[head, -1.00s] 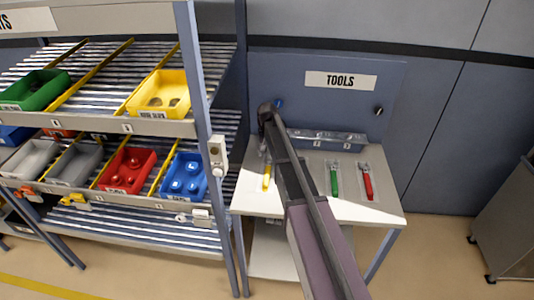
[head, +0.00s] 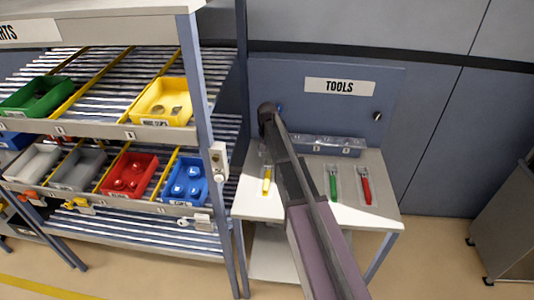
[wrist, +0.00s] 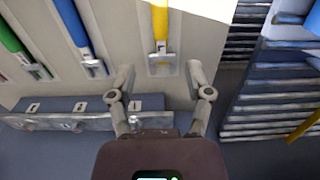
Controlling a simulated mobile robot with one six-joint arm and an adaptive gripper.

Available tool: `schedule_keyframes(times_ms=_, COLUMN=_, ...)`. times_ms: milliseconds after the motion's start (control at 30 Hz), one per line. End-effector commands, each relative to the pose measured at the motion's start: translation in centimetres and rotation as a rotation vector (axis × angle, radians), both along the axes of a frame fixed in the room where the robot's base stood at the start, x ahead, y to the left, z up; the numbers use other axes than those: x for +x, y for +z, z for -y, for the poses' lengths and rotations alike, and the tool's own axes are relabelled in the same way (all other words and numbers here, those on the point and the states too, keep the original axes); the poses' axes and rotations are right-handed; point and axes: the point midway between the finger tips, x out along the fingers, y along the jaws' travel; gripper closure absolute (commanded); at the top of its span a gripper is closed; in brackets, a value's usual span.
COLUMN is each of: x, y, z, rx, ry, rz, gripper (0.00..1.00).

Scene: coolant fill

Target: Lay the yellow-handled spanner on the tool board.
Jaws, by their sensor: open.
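The yellow-handled spanner (head: 267,182) lies at the left of the white tool table (head: 250,205). In the wrist view the spanner (wrist: 160,28) lies in a pale outlined place, its metal head toward my gripper. My gripper (wrist: 161,76) is open and empty, its two fingers spread to either side of the line of the spanner, apart from it. The spanner's far handle end is cut off by the wrist frame. In the head view my arm crosses the table and my gripper cannot be made out clearly.
Green (head: 333,182) and red (head: 366,186) spanners lie to the right; a blue one (wrist: 82,38) shows in the wrist view. A clear-fronted bin strip (head: 335,146) stands behind, below the TOOLS panel (head: 340,87). A parts rack (head: 205,120) borders the left.

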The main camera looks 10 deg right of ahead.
Motion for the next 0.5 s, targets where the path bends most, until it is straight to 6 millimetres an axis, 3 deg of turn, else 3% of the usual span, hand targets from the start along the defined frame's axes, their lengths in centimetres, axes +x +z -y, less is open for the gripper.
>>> schedule_keyframes(times_ms=267, x=-0.8, y=0.0, z=0.0, rx=0.0, ry=0.006, rz=0.0, gripper=0.35)
schedule_keyframes(times_ms=367, x=-2.4, y=0.0, z=0.0, rx=0.0, ry=0.019, rz=0.0, gripper=0.35)
schedule_keyframes(times_ms=500, x=-6.3, y=0.0, z=0.0, rx=0.0, ry=0.056, rz=0.0, gripper=0.35)
